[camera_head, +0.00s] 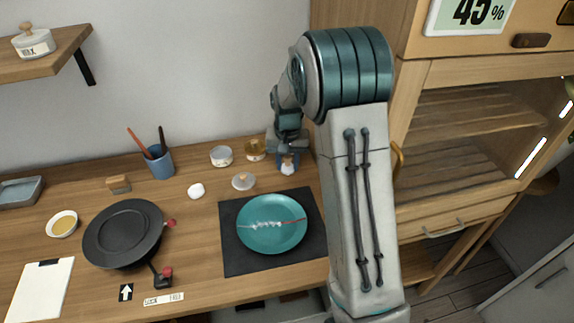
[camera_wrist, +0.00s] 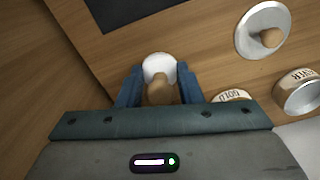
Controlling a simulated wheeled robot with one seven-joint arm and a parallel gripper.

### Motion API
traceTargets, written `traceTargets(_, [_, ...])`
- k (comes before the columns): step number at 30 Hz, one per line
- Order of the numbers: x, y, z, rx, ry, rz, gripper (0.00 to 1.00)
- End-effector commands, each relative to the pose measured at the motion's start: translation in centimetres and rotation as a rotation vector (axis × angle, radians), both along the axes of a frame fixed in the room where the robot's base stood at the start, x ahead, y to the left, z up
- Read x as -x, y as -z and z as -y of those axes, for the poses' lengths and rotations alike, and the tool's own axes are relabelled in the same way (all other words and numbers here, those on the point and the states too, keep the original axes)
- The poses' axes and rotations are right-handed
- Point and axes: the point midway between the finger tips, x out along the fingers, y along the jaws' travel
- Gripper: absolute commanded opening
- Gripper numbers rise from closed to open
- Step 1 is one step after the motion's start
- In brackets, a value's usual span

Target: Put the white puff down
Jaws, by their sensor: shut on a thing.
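The white puff (camera_wrist: 159,66) has a round white pad and a wooden handle. My gripper (camera_wrist: 159,82) is shut on it, with the blue fingers either side. In the head view, my gripper (camera_head: 288,155) is at the back right of the bench, and the puff (camera_head: 289,169) shows just below it. I cannot tell whether the pad touches the bench.
A teal plate (camera_head: 258,238) with a pale and red seam lies on a dark mat (camera_head: 240,262). A knobbed lid (camera_head: 243,181), a silver jar (camera_head: 221,156) and a gold jar (camera_head: 255,149) stand nearby. A white lump (camera_head: 196,190) and black turntable (camera_head: 123,233) are left.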

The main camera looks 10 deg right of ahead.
Motion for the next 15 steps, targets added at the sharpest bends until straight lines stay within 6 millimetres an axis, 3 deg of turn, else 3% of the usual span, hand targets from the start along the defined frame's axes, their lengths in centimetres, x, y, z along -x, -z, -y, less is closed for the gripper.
traceTargets(3, [0.03, 1.36, 0.00, 0.000, 0.000, -0.001, 0.14])
traceTargets(13, [0.00, 1.80, 0.00, 0.000, 0.000, 0.000, 0.14])
traceTargets(14, [0.00, 1.78, 0.00, 0.000, 0.000, 0.000, 0.35])
traceTargets(15, [0.00, 1.68, 0.00, 0.000, 0.000, 0.000, 0.46])
